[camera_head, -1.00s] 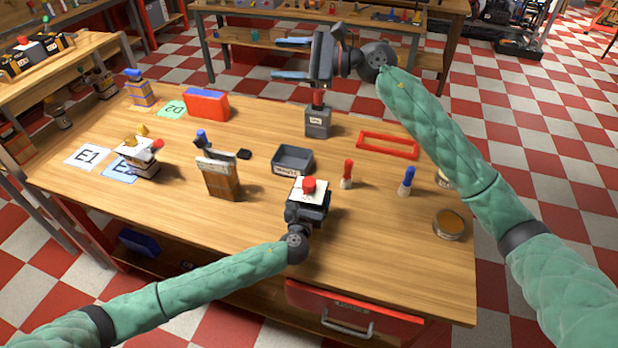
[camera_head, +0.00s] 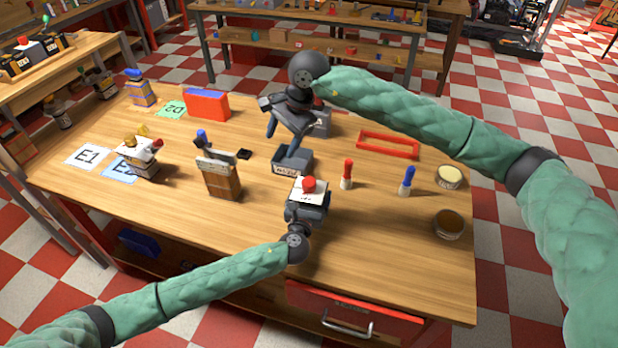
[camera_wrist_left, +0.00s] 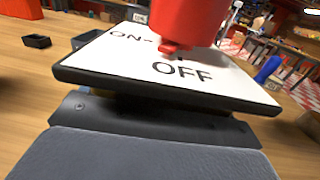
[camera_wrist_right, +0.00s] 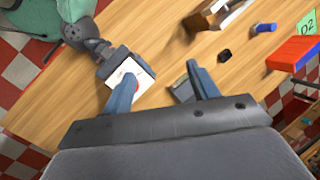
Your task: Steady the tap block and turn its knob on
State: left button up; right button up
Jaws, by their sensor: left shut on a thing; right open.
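The tap block has a white top plate (camera_head: 313,197) and a red knob (camera_head: 308,185), near the front middle of the table. My left gripper (camera_head: 305,211) is shut on the block from the front. In the left wrist view the red knob (camera_wrist_left: 188,20) stands on the plate (camera_wrist_left: 110,65), its small tab by the word OFF; ON is farther left. My right gripper (camera_head: 281,143) is open and empty, up and left of the block in the head view. In the right wrist view one finger partly hides the knob and plate (camera_wrist_right: 122,72).
A grey tray (camera_head: 292,168) and a dark grey block (camera_head: 322,124) are partly hidden by my right gripper. A wooden holder (camera_head: 220,182) stands left. A red-topped peg (camera_head: 347,174), a blue-topped peg (camera_head: 407,181) and a red frame (camera_head: 388,145) are right. The front-left tabletop is clear.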

aim_at(309, 181)
jog(key=d+f+m+h, duration=0.1)
jog(key=d+f+h, duration=0.1)
jog(key=d+h, duration=0.35)
jog(key=shift+y, duration=0.65)
jog(key=f, duration=0.8)
jog(key=d+f, duration=0.1)
jog(key=f, duration=0.2)
jog(key=shift+d+f, duration=0.1)
jog(key=shift+f, duration=0.3)
jog(key=c, duration=1)
